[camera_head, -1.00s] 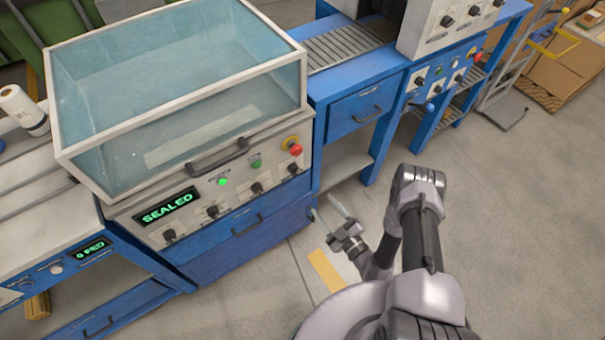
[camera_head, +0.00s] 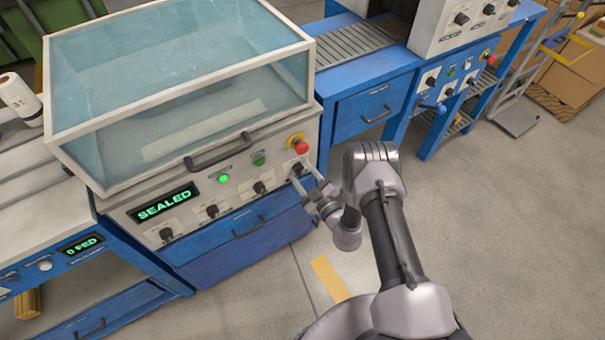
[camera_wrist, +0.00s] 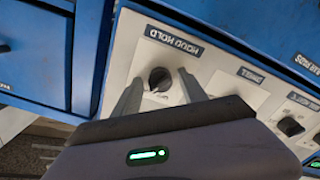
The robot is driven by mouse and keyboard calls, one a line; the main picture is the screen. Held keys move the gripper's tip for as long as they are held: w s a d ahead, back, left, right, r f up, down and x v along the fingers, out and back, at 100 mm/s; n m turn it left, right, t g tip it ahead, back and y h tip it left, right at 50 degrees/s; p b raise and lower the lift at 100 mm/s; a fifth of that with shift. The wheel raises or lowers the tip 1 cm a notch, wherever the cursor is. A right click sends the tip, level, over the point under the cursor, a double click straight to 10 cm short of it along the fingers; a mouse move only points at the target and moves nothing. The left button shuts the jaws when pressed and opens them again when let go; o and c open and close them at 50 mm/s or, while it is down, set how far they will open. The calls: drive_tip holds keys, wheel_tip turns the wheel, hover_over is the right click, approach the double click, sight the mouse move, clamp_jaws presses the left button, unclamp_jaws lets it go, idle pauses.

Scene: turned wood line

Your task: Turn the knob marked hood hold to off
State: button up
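The hood hold knob (camera_wrist: 160,78) is a round black knob on the pale panel, under a dark label (camera_wrist: 174,41) reading HOOD HOLD, upside down in the wrist view. My gripper (camera_wrist: 156,80) is open, with one finger on each side of the knob in the picture; I cannot tell whether they touch it. In the head view the knob (camera_head: 297,170) is the rightmost of the panel's lower row, and my gripper (camera_head: 307,182) is in front of it. The knob's exact setting is hard to read.
Above the panel is the closed clear hood (camera_head: 180,85) with a dark handle (camera_head: 218,152). A display (camera_head: 164,201) reads SEALED. A green light (camera_head: 223,178) is lit. A red emergency button (camera_head: 301,148) sits close above my gripper. Another black knob (camera_wrist: 290,126) is beside it.

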clamp_jaws()
drive_tip(key=shift+n, duration=0.3)
drive_tip(key=n+b, duration=0.2)
drive_tip(key=n, duration=0.9)
drive_tip(key=shift+n, duration=0.3)
idle(0.4)
drive_tip(key=shift+o, duration=1.1)
unclamp_jaws()
